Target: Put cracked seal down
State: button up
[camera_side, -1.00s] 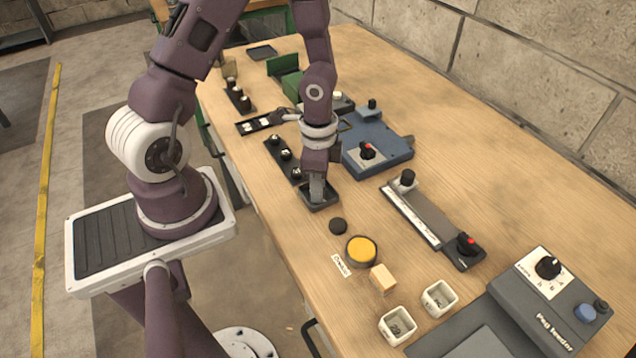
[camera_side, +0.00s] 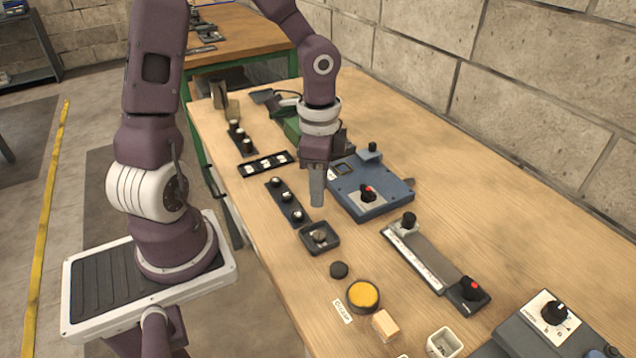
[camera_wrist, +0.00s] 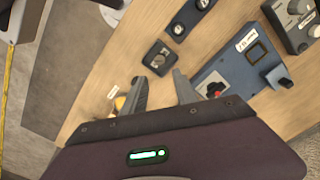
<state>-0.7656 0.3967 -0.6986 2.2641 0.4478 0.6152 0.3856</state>
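A small dark round piece, which looks like the seal, lies in a small dark square tray (camera_side: 305,242) on the bench; I cannot make out a crack. The piece (camera_side: 320,236) also shows as a small pale-centred shape in the tray in the wrist view (camera_wrist: 160,57). My gripper (camera_side: 317,203) hangs above and just behind the tray, pointing down, clear of it. In the wrist view its two fingers (camera_wrist: 160,87) are spread apart with nothing between them.
A blue box with a red-topped knob (camera_side: 370,192) stands right of my gripper. A black strip with several round pieces (camera_side: 286,203) lies left.

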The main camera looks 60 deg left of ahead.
jog(key=s+d+r+n+t, duration=0.2)
jog(key=s+d+r+n, duration=0.1)
jog(key=s+r, duration=0.3)
jog(key=s+d+r+n+t, duration=0.3)
jog(key=s+r, duration=0.3)
jog(key=r, duration=0.4)
jog(key=shift+n+t, duration=0.3)
jog(key=shift+n, duration=0.4)
